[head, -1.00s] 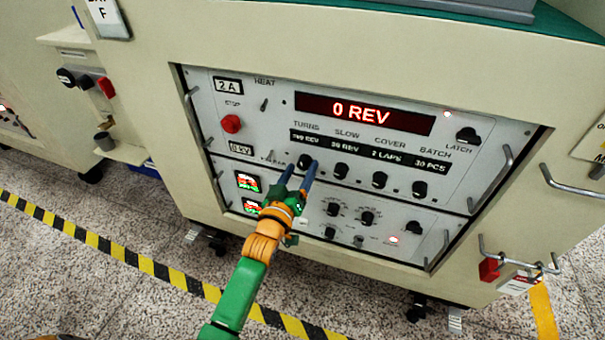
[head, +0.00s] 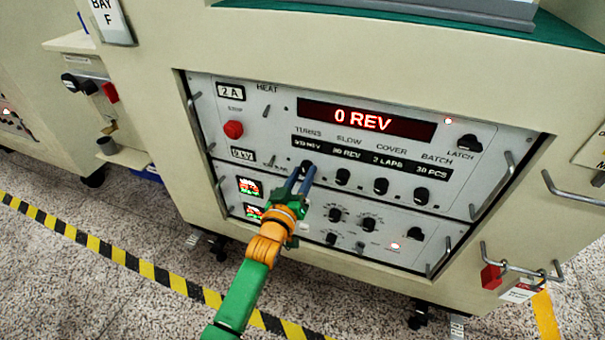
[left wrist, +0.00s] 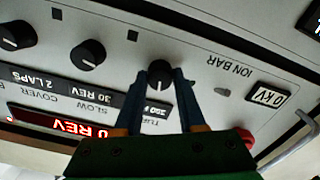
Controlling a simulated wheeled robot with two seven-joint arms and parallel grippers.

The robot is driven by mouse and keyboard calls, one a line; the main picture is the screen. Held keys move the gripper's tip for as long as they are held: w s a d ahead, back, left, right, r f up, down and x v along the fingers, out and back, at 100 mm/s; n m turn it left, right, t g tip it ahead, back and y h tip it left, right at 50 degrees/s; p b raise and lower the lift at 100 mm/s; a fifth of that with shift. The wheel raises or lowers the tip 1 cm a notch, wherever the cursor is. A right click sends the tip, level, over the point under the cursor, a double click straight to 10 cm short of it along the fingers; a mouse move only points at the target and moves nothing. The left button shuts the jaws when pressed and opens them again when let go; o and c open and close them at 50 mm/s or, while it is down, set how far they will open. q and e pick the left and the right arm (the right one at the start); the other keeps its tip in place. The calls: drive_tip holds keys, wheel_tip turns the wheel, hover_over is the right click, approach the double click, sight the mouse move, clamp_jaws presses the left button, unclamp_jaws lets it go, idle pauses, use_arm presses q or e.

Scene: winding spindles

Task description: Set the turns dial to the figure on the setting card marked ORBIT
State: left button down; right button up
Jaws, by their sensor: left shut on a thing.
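The turns dial (head: 306,165) is a small black knob under the TURNS label on the grey panel. In the left wrist view the dial (left wrist: 160,72) sits between my two blue fingers. My left gripper (head: 302,174) is shut on it. The turns window (head: 306,142) above the dial shows a figure in REV, too blurred to read surely. The large red display (head: 364,120) reads 0 REV. No card marked ORBIT can be made out. My right gripper is not in view.
The slow (head: 342,176), cover (head: 380,186) and batch (head: 421,194) dials stand in a row to the right. A red stop button (head: 233,129) is up and left. Metal handles (head: 492,188) flank the panel. A BAY F sign (head: 106,20) is at top left.

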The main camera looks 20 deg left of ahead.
use_arm(q)
drive_tip(key=shift+r+m+p, duration=0.1)
drive_tip(key=shift+m+p, duration=0.25)
drive_tip(key=shift+m, duration=0.35)
drive_tip(key=m+p, duration=0.1)
drive_tip(key=m, duration=0.2)
drive_tip(key=shift+m, duration=0.3)
drive_tip(key=m+p, duration=0.1)
drive_tip(key=m, duration=0.3)
drive_tip(key=shift+m, duration=0.9)
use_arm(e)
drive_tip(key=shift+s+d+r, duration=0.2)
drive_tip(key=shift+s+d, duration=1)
use_arm(q)
drive_tip(key=shift+m, duration=0.3)
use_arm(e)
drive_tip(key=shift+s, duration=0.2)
use_arm(q)
drive_tip(key=c, duration=0.5)
unclamp_jaws()
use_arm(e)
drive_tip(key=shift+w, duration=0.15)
use_arm(q)
drive_tip(key=shift+s, duration=0.1)
